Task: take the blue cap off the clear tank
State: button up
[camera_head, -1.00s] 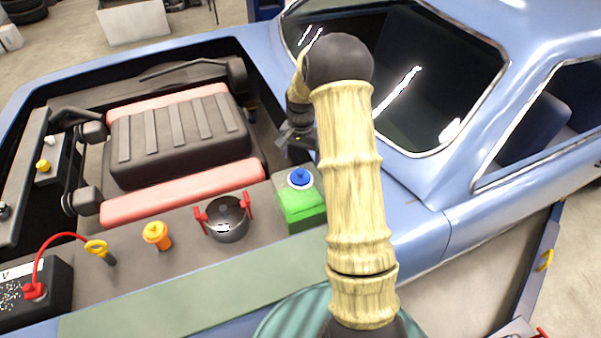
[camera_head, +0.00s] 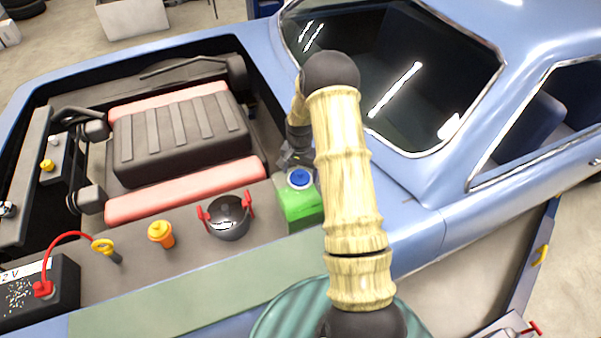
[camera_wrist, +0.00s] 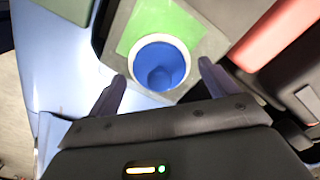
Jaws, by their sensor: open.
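The clear tank with green fluid (camera_head: 302,208) stands in the engine bay beside the windscreen. The blue cap (camera_head: 299,178) sits on its top within a pale ring. In the wrist view the blue cap (camera_wrist: 162,64) lies between and beyond the two fingertips, with the green of the tank (camera_wrist: 150,22) around it. My gripper (camera_wrist: 162,72) is open and empty, with one finger to each side of the cap. In the head view my gripper (camera_head: 297,158) is right behind and above the cap, partly hidden by my arm. I cannot tell whether the fingers touch the cap.
A dark round reservoir with red handles (camera_head: 229,222) stands left of the tank. The engine with red covers (camera_head: 180,138) lies behind. The windscreen (camera_head: 390,85) is close on the right.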

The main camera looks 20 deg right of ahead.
aim_at(300, 171)
jog(key=shift+f, duration=0.3)
jog(key=shift+s, duration=0.1)
jog(key=c, duration=1.1)
jog(key=shift+o, duration=0.2)
jog(key=shift+r, duration=0.1)
notch_tip(300, 171, up, 10)
jog(key=b, duration=0.4)
